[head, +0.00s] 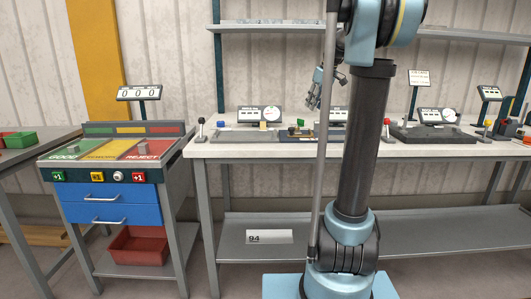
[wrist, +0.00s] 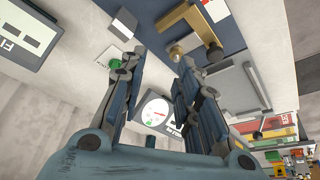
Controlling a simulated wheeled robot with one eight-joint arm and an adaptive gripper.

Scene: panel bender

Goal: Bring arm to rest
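My gripper (head: 316,98) hangs above the workbench (head: 270,149), just left of my upright arm in the head view. In the wrist view my gripper's two fingers (wrist: 158,56) are spread apart. Nothing shows between them, so it is open and empty. My arm's column stands in front of the bench and hides part of it. A brass-coloured bracket (wrist: 192,22) on a dark blue surface shows beyond the fingers in the wrist view.
A sorting cabinet (head: 110,203) with blue drawers stands left. A shelf (head: 270,28) runs above the bench, and a red bin (head: 138,246) sits low at left.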

